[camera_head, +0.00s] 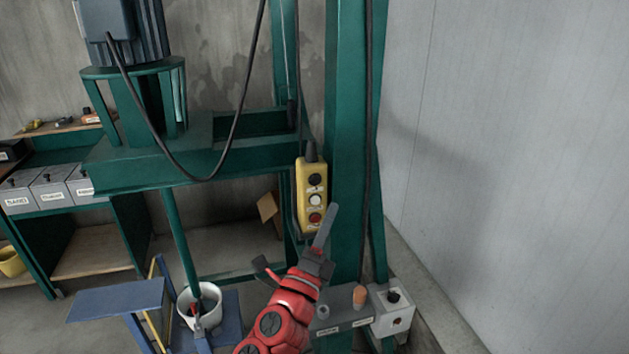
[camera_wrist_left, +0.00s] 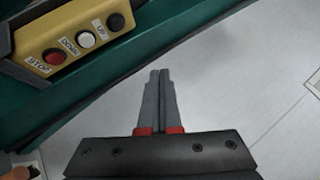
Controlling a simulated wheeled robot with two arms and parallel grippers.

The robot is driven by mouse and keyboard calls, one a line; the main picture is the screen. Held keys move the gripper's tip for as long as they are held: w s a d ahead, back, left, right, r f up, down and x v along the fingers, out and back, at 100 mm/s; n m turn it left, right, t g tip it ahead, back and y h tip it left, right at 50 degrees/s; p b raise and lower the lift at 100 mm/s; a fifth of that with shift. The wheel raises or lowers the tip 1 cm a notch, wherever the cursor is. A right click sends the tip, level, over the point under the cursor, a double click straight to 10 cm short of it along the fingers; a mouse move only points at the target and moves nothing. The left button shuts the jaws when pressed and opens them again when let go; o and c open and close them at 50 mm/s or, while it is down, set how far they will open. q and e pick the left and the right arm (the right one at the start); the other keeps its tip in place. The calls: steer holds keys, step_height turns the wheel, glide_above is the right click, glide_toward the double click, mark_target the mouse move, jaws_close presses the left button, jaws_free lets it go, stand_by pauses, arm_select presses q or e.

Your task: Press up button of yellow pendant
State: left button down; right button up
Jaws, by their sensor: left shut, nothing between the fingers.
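The yellow pendant (camera_head: 304,190) hangs upright by the green post, with a black button (camera_head: 315,180) on top, a white one in the middle and a red one at the bottom. In the left wrist view the pendant (camera_wrist_left: 68,27) is at the upper left, and its black button (camera_wrist_left: 116,22) is labelled UP. My left gripper (camera_head: 333,208) is shut and empty, overlapping the pendant's lower right edge in the head view. Its fingertips (camera_wrist_left: 160,75) point past the pendant in the wrist view, apart from the UP button. My right gripper is not seen.
The green post (camera_head: 346,120) stands right beside the pendant. A grey control box (camera_head: 393,312) is below right. A white bucket (camera_head: 199,305) and blue stand (camera_head: 120,298) are lower left. A pale wall (camera_head: 500,130) fills the right.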

arm_select(q)
glide_toward(315, 180)
steer(key=w+d+r, duration=0.3)
steer(key=d, duration=0.1)
steer(key=shift+w+r, duration=0.25)
steer(key=shift+w, duration=0.3)
steer(key=shift+w+a+b, duration=0.15)
steer(key=shift+b, duration=0.15)
stand_by(1.4)
steer(key=shift+w+a, duration=0.1)
steer(key=shift+w, duration=0.2)
